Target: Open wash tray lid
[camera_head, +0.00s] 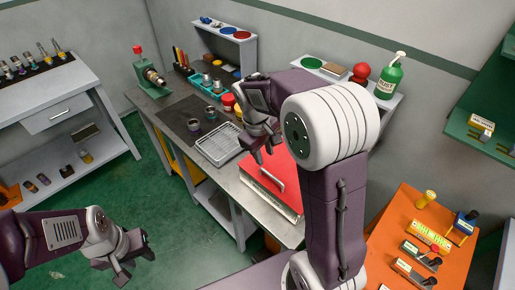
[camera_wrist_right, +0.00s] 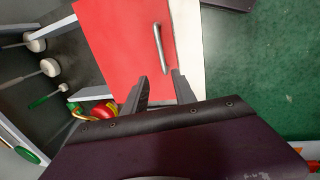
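The wash tray's red lid (camera_head: 292,185) lies flat and closed on its white base (camera_head: 262,190) on the workbench. A metal bar handle (camera_head: 271,181) is on the lid; my right arm partly covers the lid. In the right wrist view, the red lid (camera_wrist_right: 115,40), the handle (camera_wrist_right: 159,48) and a white edge (camera_wrist_right: 188,45) show ahead of my right gripper (camera_wrist_right: 160,78). Its two fingers are apart and empty, with the handle ahead of the gap. In the head view my right gripper (camera_head: 263,150) is above the lid. My left gripper (camera_head: 136,265) is open and empty, away from the bench at lower left.
A white wire rack (camera_head: 217,145) stands left of the lid on the bench (camera_head: 228,180). Jars, a teal tray (camera_head: 208,87) and a green vise (camera_head: 151,78) are farther back. An orange table (camera_head: 400,215) with small tools is at right. Green floor is free at left.

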